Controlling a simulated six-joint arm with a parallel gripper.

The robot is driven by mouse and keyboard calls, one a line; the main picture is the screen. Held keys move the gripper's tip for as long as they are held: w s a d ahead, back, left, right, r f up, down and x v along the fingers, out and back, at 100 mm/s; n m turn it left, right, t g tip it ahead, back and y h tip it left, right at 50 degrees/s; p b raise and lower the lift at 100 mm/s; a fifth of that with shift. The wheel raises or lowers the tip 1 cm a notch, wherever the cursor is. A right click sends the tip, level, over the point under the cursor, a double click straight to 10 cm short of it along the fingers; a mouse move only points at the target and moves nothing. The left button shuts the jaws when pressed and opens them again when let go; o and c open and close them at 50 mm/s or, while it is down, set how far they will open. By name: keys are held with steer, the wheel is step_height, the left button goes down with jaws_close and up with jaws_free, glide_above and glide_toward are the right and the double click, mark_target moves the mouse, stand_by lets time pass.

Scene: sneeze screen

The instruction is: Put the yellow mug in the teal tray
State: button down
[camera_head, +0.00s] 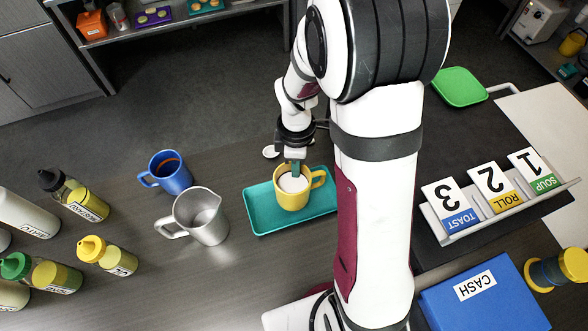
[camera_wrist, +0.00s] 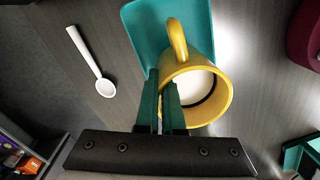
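The yellow mug (camera_head: 291,200), with a white filling, is upright over the teal tray (camera_head: 262,222) in the head view. I cannot tell whether its base touches the tray floor. Its handle points right there, and toward the top in the wrist view, where the mug (camera_wrist: 224,100) and the tray (camera_wrist: 140,22) also show. My gripper (camera_head: 295,167) comes down at the mug's far rim. In the wrist view its teal fingers (camera_wrist: 161,88) stand close together on either side of the mug wall, shut on the rim. The fingers hide part of the rim.
A blue mug (camera_head: 172,178) and a metal pitcher (camera_head: 205,218) stand left of the tray, with several bottles (camera_head: 105,256) farther left. A white spoon (camera_wrist: 92,62) lies beside the tray. Number signs (camera_head: 450,208) and a blue cash box (camera_head: 485,300) are right of my arm.

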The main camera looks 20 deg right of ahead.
mark_target(301, 185)
steer(key=shift+f, duration=1.25)
steer(key=c, duration=1.5)
jaws_free()
steer(key=shift+f, duration=0.15)
steer(key=o, duration=0.5)
steer(key=shift+c, duration=0.2)
